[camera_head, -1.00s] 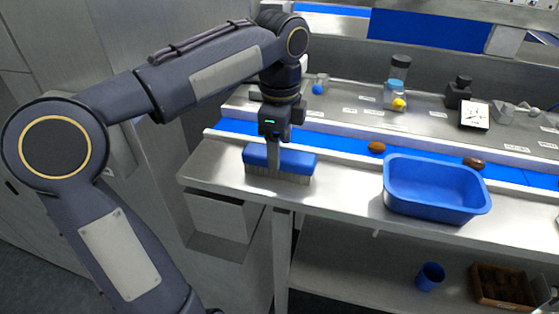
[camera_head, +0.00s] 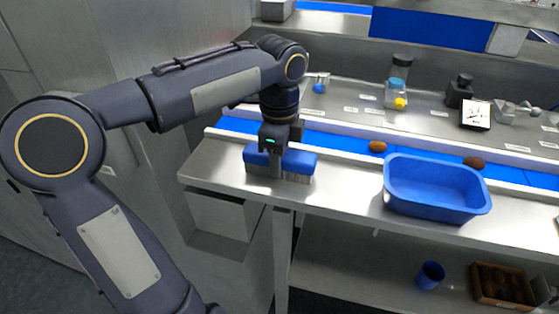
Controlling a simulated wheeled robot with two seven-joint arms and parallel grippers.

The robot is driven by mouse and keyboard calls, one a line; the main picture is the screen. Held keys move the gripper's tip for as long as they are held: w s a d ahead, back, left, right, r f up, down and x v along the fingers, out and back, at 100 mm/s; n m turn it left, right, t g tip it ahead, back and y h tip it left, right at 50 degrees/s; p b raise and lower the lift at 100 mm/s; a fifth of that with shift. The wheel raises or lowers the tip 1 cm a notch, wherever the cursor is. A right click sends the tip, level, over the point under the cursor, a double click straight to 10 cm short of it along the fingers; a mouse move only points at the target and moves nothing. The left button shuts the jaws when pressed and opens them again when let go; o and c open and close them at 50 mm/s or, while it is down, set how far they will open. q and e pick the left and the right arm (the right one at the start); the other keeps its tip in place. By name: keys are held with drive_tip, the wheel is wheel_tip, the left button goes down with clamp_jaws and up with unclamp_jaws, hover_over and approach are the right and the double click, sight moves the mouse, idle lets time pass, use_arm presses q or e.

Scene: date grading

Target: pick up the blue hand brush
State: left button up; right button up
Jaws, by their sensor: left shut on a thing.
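The blue hand brush (camera_head: 301,162) stands bristles down on the steel bench near its left end. It has a blue top and grey-brown bristles. My left gripper (camera_head: 277,165) comes down from above over the middle of the brush and is shut on it. The gripper body hides the middle of the blue top. The bristles look to be at the bench surface; I see no clear gap under them. My right gripper is not in the view.
A blue tub (camera_head: 435,207) stands on the bench to the right. A ledge behind holds jars and a dial. A blue cup (camera_head: 430,275) stands on the shelf below.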

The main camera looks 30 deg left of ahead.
use_arm(q)
drive_tip(key=shift+r, duration=0.55)
drive_tip(key=r, duration=0.2)
drive_tip(key=shift+d+r, duration=0.4)
drive_tip(key=d+r, duration=0.1)
drive_tip(key=r, duration=0.1)
drive_tip(key=d+r, duration=0.1)
drive_tip(key=d, duration=0.1)
drive_tip(key=d+r, duration=0.2)
drive_tip(key=shift+s+d+r, duration=0.15)
drive_tip(key=shift+s+r, duration=0.2)
drive_tip(key=s+d+r, duration=0.1)
drive_tip(key=d+r, duration=0.2)
drive_tip(key=d, duration=0.5)
drive_tip(key=shift+r, duration=0.2)
